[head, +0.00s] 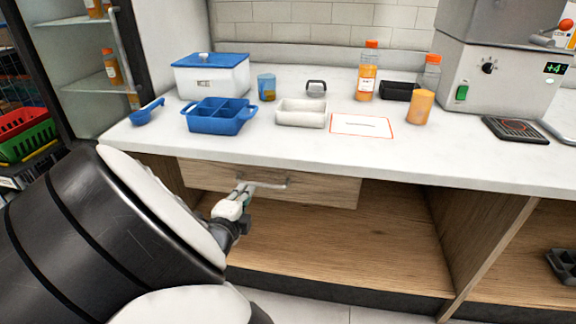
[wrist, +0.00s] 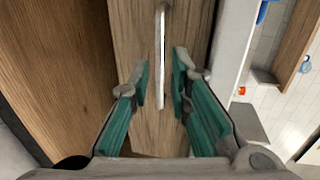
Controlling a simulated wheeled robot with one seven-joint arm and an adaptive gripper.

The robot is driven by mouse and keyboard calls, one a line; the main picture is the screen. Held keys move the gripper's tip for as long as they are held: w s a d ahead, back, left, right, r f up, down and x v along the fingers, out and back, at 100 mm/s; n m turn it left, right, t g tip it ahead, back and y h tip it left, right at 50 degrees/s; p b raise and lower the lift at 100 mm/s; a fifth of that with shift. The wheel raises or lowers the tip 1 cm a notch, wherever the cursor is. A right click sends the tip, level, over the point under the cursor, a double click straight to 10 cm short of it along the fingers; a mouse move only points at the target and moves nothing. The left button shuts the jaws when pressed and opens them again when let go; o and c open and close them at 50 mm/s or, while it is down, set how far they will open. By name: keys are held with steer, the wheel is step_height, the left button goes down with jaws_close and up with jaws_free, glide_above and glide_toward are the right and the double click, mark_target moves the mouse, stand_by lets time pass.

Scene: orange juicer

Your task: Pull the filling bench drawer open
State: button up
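The filling bench drawer (head: 325,191) has a pale wooden front under the white worktop. It looks shut, with no interior showing. Its metal bar handle (head: 272,185) runs across the front in the head view. In the wrist view the handle (wrist: 161,45) runs upright in the picture against the drawer front (wrist: 130,25). My gripper (head: 242,190) is at the left part of the handle. In the wrist view my gripper (wrist: 161,75) is open, its green-padded fingers on either side of the bar, with a visible gap on each side.
The white worktop (head: 235,152) overhangs the drawer. On it stand a blue divided tray (head: 218,122), a blue-lidded box (head: 212,78), a white tray (head: 301,118), orange bottles and the juicer (head: 488,78). Below the drawer is an open wooden shelf (head: 330,250).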

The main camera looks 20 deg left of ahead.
steer(key=b+x, duration=0.1)
steer(key=x, duration=0.6)
steer(key=shift+w+b, duration=0.1)
steer(key=shift+b, duration=0.3)
steer(key=shift+c, duration=0.3)
jaws_close()
